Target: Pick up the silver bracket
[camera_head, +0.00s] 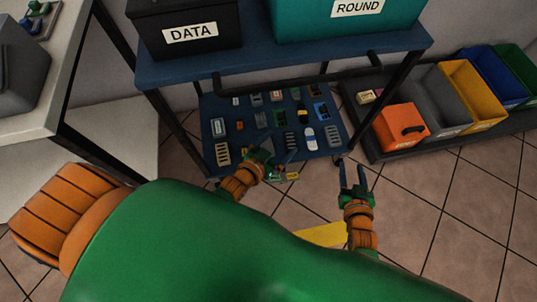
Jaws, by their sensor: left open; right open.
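Several small parts lie in rows on the low blue shelf (330,150) of the rack. Some are grey or silvery, such as a grey piece (257,99) near the back and a grey slotted piece (291,142) near the front. They are too small to tell which one is the silver bracket. My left gripper (279,152) is open over the front edge of this shelf and hides part of it. My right gripper (354,168) is open and empty, beyond the shelf's front right corner, over the floor.
A black DATA box (188,50) and a teal ROUND box (345,25) stand on the rack's upper shelf (250,58). Rack legs flank the low shelf. Orange (400,128), grey, yellow, blue and green bins stand at right. A pale table (45,110) is at left. The tiled floor at lower right is clear.

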